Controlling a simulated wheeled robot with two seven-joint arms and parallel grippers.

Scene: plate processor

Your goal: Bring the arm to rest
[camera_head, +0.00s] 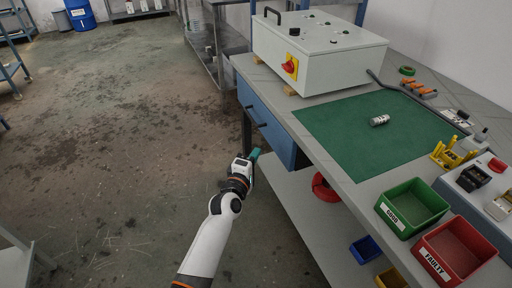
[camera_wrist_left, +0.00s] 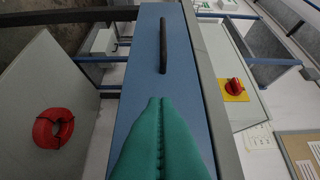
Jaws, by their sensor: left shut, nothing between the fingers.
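My left arm reaches in from the bottom of the head view. Its gripper (camera_head: 254,154) has green fingers and is off the left side of the workbench, close to the blue drawer front (camera_head: 272,130). In the left wrist view the green fingers (camera_wrist_left: 158,105) are shut together and empty. They point at the blue drawer front (camera_wrist_left: 150,65) with its black handle (camera_wrist_left: 163,45); whether they touch it I cannot tell. My right gripper does not show.
The bench has a green mat (camera_head: 350,140) with a small metal cylinder (camera_head: 379,120) on it. A white control box (camera_head: 318,58) stands behind. Green (camera_head: 412,207) and red (camera_head: 455,252) bins are at the front. A red ring (camera_head: 324,188) lies on the lower shelf.

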